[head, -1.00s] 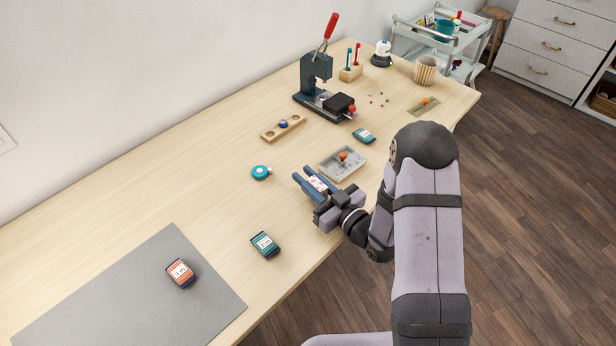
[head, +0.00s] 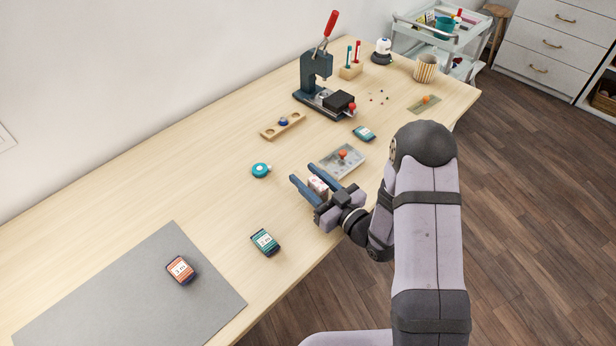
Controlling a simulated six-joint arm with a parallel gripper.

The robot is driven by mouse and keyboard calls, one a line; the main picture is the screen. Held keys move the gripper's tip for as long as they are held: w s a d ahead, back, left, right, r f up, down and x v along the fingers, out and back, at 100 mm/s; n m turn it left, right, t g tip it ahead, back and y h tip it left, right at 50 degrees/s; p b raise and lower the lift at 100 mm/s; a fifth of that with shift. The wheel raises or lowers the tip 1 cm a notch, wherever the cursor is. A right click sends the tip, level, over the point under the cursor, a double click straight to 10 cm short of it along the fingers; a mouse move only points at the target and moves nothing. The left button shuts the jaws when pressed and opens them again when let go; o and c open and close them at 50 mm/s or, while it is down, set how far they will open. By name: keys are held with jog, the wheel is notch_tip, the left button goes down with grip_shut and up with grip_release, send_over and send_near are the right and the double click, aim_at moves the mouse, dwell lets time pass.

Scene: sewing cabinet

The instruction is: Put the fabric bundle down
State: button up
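A small white and pinkish bundle (head: 318,187) lies between the two blue fingers of my gripper (head: 305,176), close to the front edge of the table. The fingers stand wide apart, with a gap visible beside the bundle, so my gripper is open. The bundle appears to rest on the table, though the fingers and palm hide part of its underside. An orange-labelled bundle (head: 181,270) lies on the grey mat (head: 110,300). A teal-labelled bundle (head: 265,242) lies left of my gripper, and another teal one (head: 364,133) lies farther back.
A grey tray with an orange knob (head: 343,155) is just beyond my fingers. A wooden holder (head: 283,126), a press (head: 318,85) and a striped cup (head: 425,69) stand farther back. The table between mat and tape is clear.

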aim_at(324, 196)
jog(key=shift+s+d, duration=0.2)
jog(key=b+v, duration=0.2)
jog(key=v, duration=0.4)
jog(key=shift+s+d+f, duration=0.1)
jog(key=shift+s+f, duration=0.05)
jog(key=shift+s, duration=0.3)
jog(key=o, duration=0.7)
